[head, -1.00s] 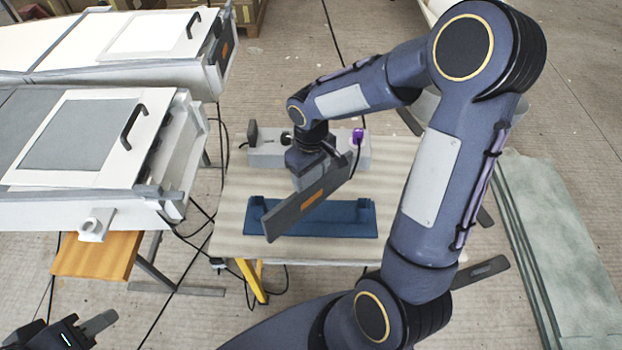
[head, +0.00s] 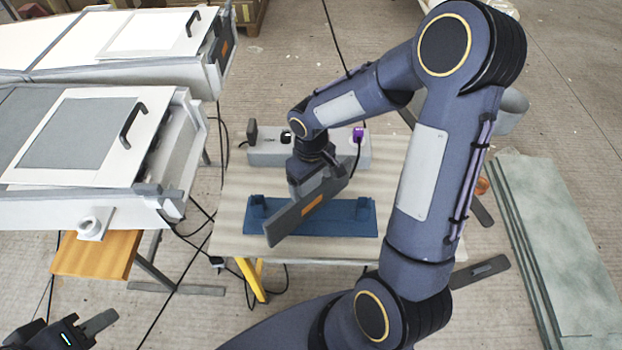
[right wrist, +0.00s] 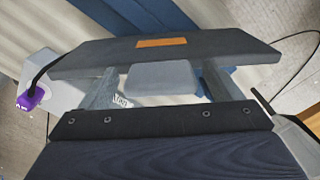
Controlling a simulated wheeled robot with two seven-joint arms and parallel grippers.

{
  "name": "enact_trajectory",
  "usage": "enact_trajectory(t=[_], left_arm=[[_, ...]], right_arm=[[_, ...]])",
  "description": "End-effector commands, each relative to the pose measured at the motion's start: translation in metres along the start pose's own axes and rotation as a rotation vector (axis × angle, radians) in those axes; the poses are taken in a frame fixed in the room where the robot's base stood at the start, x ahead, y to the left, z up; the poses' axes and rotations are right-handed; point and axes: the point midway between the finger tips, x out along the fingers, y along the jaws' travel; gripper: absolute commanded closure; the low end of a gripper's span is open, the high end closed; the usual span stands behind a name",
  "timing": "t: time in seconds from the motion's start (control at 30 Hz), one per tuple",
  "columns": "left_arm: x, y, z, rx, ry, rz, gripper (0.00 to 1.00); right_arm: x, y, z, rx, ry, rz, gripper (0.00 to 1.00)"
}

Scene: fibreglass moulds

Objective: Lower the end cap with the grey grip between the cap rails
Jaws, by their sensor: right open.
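The end cap (head: 287,223) is a long dark grey plate with an orange label. In the head view it slants across the blue holder (head: 345,226) on the small table. The right wrist view shows the cap (right wrist: 100,60) with its light grey grip (right wrist: 160,78). My right gripper (right wrist: 158,85) is open, with one finger on each side of the grip and gaps showing. The near mould's open end, where the rails (head: 180,150) appear to be, is at the left. My left gripper (head: 68,328) is partly in view at the bottom left; its opening is unclear.
A grey block (head: 268,150) with a purple plug (head: 358,134) stands behind the holder. Cables hang between the table and moulds. The far mould (head: 160,78) has a dark end with an orange mark. Greenish sheets (head: 550,240) lie at the right.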

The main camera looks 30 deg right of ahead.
Motion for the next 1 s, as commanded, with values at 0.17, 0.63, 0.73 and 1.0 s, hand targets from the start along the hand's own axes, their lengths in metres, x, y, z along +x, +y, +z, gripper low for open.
enact_trajectory(t=[0.17, 0.63, 0.73, 1.0], left_arm=[[-0.004, 0.002, -0.002, 0.000, 0.000, 0.000, 0.64], [-0.004, 0.002, -0.002, 0.000, 0.000, 0.000, 0.64], [-0.004, 0.002, -0.002, 0.000, 0.000, 0.000, 0.64], [-0.004, 0.002, -0.002, 0.000, 0.000, 0.000, 0.64]], right_arm=[[-0.007, 0.000, 0.000, 0.001, 0.002, 0.001, 0.15], [-0.098, 0.000, -0.001, 0.001, 0.006, 0.001, 0.15], [-0.112, 0.000, -0.001, 0.000, 0.003, 0.001, 0.15], [-0.140, -0.004, 0.022, 0.044, 0.057, -0.024, 0.15]])
